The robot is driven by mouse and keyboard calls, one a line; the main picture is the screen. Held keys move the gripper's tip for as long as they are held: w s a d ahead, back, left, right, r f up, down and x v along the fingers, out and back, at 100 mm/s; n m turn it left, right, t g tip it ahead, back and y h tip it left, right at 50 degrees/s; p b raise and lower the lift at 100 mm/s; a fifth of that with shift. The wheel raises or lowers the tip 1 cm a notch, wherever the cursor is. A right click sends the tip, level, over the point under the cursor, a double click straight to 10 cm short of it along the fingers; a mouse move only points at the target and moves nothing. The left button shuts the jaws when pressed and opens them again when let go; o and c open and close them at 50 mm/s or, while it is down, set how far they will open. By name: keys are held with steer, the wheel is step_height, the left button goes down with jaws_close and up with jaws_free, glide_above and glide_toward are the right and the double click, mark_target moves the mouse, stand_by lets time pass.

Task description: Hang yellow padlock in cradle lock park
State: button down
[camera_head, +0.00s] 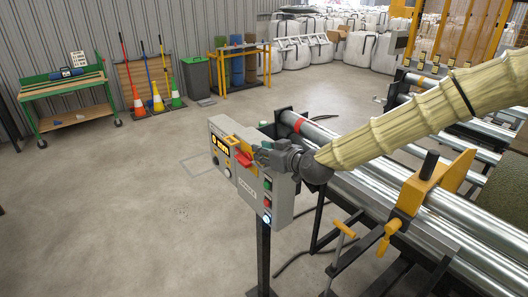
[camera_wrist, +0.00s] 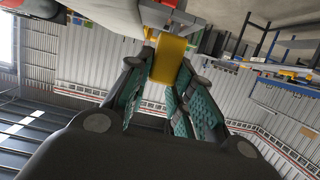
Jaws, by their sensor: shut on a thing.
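The yellow padlock (camera_wrist: 171,58) shows as a yellow block between my fingertips in the wrist view. My gripper (camera_wrist: 168,75) is shut on it, with a teal-padded finger on each side. Just beyond the padlock is a red part (camera_wrist: 168,4) of the fixture; I cannot tell whether they touch. In the head view my gripper (camera_head: 262,156) is at the upper part of a grey control box (camera_head: 250,207), beside a red handle (camera_head: 243,158) on a yellow plate. The padlock's shackle is hidden, and I cannot make out the padlock in the head view.
Steel rollers (camera_head: 360,195) with a yellow clamp bracket (camera_head: 412,195) lie right of the box, below my arm. A green bench (camera_head: 65,88), cones and bins stand along the back wall. The floor left of the box is clear.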

steer(key=shift+f, duration=0.35)
steer(key=c, duration=1.2)
jaws_free()
steer(key=shift+o, duration=0.2)
steer(key=shift+s, duration=0.1)
steer(key=v, duration=1.2)
